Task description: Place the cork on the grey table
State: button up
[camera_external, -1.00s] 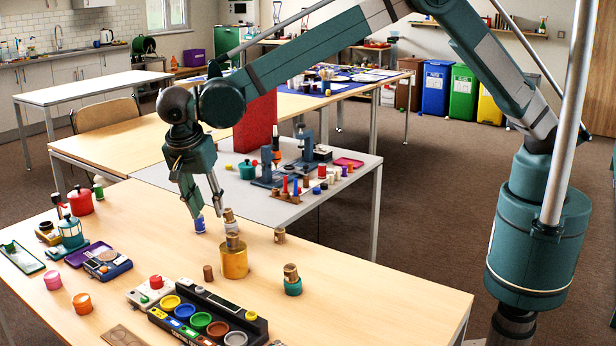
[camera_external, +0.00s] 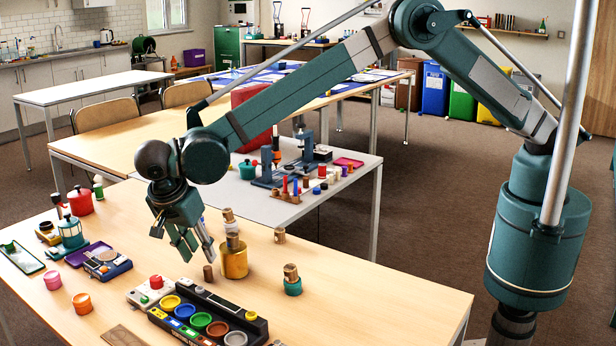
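A small brown cork-like cylinder (camera_external: 208,273) stands on the wooden table, left of a yellow jar (camera_external: 235,262) with a cork stopper (camera_external: 232,241). A paler cork-like piece (camera_external: 280,236) stands near the table's far edge. I cannot tell which of these is the task's cork. My gripper (camera_external: 183,248) points down over the wooden table, with its fingers apart and nothing seen between them. It appears just above and left of the brown cylinder; the height gap is unclear. The grey table (camera_external: 345,195) stands beyond the wooden table.
A teal jar with a cork-like top (camera_external: 292,284) stands to the right. Microscopes (camera_external: 305,145) and several coloured pegs (camera_external: 295,187) occupy the grey table. Its front left part looks clear.

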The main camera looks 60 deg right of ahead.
aim_at(207, 268)
jog(key=shift+x, duration=1.25)
jog(key=shift+b+x, duration=0.75)
jog(key=shift+x, duration=1.9)
jog(key=shift+w, duration=0.1)
jog(key=shift+c, duration=0.8)
jog(key=c, duration=0.6)
